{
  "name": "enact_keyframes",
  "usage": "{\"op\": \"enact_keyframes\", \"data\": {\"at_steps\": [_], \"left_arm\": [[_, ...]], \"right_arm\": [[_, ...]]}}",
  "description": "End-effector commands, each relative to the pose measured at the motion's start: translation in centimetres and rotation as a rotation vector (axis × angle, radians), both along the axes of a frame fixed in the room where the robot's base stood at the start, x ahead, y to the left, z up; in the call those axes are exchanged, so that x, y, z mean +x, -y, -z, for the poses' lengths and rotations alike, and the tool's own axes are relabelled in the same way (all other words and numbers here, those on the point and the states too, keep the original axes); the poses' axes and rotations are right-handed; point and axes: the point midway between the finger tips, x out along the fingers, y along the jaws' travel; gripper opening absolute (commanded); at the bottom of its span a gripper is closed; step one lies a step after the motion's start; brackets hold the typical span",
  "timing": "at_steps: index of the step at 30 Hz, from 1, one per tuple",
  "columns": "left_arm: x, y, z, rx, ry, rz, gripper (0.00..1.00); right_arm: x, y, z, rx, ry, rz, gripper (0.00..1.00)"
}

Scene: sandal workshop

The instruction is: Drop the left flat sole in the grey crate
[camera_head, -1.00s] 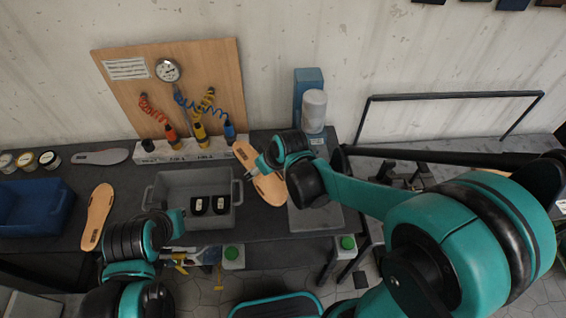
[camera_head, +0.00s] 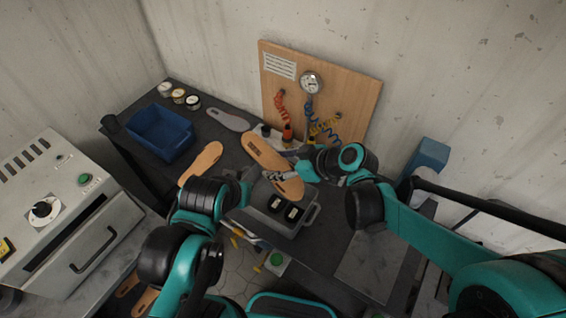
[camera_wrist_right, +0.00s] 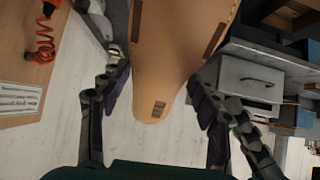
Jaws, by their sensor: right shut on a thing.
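A tan flat sole (camera_head: 262,150) is held by my right gripper (camera_head: 290,176), tilted above the grey crate (camera_head: 309,216). In the right wrist view the sole (camera_wrist_right: 180,40) sits between the two fingers of the right gripper (camera_wrist_right: 162,78). The crate holds two black pieces with white labels (camera_head: 276,203); the sole and gripper hide its back part. Another tan sole (camera_head: 202,163) lies on the dark bench left of the crate. Nothing visible marks which sole is the left one. My left gripper (camera_head: 250,179) is near the crate's left side; its finger opening is unclear.
A blue bin (camera_head: 161,133), several small tins (camera_head: 179,96) and a grey sole (camera_head: 228,119) are on the bench. A wooden tool board (camera_head: 345,90) stands behind. A grey machine (camera_head: 60,215) stands at left. More tan soles (camera_head: 143,302) lie low at left.

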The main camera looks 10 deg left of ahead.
Motion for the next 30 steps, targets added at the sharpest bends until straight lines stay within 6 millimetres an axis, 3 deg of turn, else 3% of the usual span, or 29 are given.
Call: {"op": "enact_keyframes", "data": {"at_steps": [30], "left_arm": [[0.0,0.0,8.1,0.000,0.000,0.000,0.00]], "right_arm": [[0.0,0.0,9.9,-0.001,-0.001,0.001,0.36]]}}
